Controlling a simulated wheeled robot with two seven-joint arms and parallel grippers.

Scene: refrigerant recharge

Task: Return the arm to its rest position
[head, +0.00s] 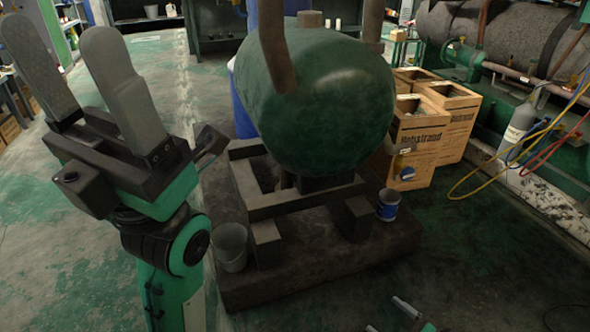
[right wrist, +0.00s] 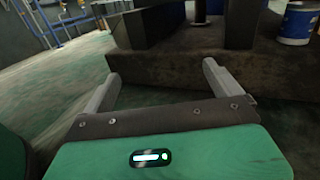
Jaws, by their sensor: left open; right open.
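My left gripper (head: 78,70) is raised at the left of the head view, with its two grey fingers pointing up and spread apart. It is open and holds nothing. My right gripper (head: 408,308) shows only in small part at the bottom edge of the head view. In the right wrist view the right gripper (right wrist: 160,84) is open and empty, with its two fingers wide apart. Its fingers point toward the dark base block (right wrist: 185,75), and I cannot tell how far off it is. The rest of the right arm is hidden below the head view.
A large green tank (head: 320,100) stands on a dark plinth (head: 290,290) ahead. A grey bucket (head: 230,250) and a blue-white can (head: 388,206) are on the plinth. Cardboard boxes (head: 428,135), a grey cylinder (head: 517,133) and coloured hoses are at the right.

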